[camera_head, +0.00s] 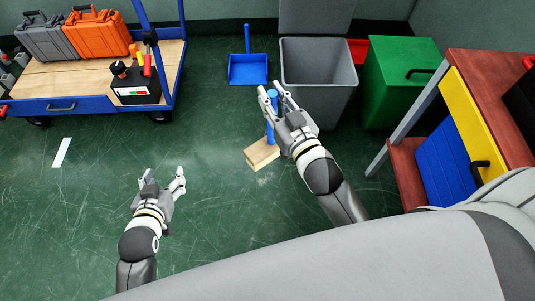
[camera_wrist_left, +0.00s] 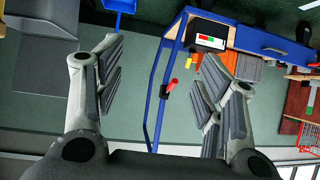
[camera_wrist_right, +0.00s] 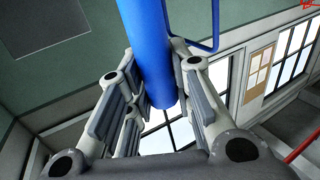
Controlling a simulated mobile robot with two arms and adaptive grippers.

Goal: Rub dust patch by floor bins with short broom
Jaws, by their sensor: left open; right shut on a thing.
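The short broom has a blue handle (camera_head: 271,128) and a pale wooden head (camera_head: 262,154), which is low at the floor. My right gripper (camera_head: 274,93) is shut on the upper handle. The handle (camera_wrist_right: 146,50) also runs between its fingers in the right wrist view. A faint pale dust patch (camera_head: 265,179) shows on the green floor just below the head; its edges are unclear and the head may cover part of it. The grey floor bin (camera_head: 320,88) and the green floor bin (camera_head: 385,100) stand behind. My left gripper (camera_head: 165,174) is open and empty above bare floor.
A blue dustpan (camera_head: 248,69) is on the floor left of the grey bin. A blue-framed cart (camera_head: 50,82) with orange and grey cases is at the upper left. A red-brown bench (camera_head: 490,65) with a yellow drawer is at the right. The middle-left floor is mostly clear.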

